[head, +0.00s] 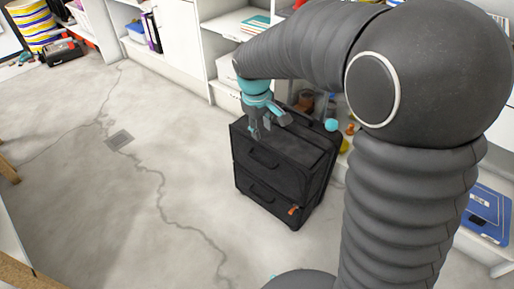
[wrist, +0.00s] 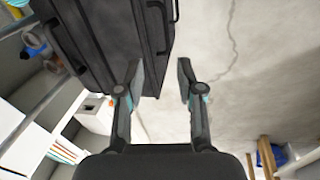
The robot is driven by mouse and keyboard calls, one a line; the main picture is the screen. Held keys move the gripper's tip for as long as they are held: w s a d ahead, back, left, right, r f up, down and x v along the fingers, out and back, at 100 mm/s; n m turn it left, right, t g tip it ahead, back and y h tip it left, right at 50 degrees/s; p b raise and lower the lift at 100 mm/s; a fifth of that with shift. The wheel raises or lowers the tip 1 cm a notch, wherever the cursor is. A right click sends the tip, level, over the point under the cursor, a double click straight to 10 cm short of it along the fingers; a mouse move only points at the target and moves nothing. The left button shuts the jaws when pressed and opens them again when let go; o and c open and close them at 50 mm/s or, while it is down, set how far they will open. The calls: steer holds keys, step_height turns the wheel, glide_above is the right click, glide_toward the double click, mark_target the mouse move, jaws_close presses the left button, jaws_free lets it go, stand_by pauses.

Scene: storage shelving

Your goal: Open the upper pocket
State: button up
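A black suitcase (head: 318,160) stands upright on the floor in the head view. Its front has an upper pocket (head: 255,172) with a dark handle and a lower pocket (head: 262,198) with a handle. An orange tag (head: 293,210) shows low on the front right. The upper pocket looks closed; its zip is too small to make out. My gripper (head: 260,133) is over the front top edge of the suitcase. In the wrist view my gripper (wrist: 160,70) is open and empty, its fingers apart, with the suitcase (wrist: 95,35) at upper left. Contact cannot be told.
White shelving (head: 228,28) with books and bins runs behind the suitcase. A dark toolbox (head: 64,53) and a striped bin (head: 33,20) are at far left. The floor left of the suitcase is clear.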

steer(key=w+a+f+n, duration=0.1)
steer(key=w+a+f, duration=0.1)
steer(key=a+f, duration=0.1)
steer(key=b, duration=0.1)
glide_toward(257, 160)
steer(key=x, duration=0.8)
steer(key=shift+w, duration=0.15)
jaws_close()
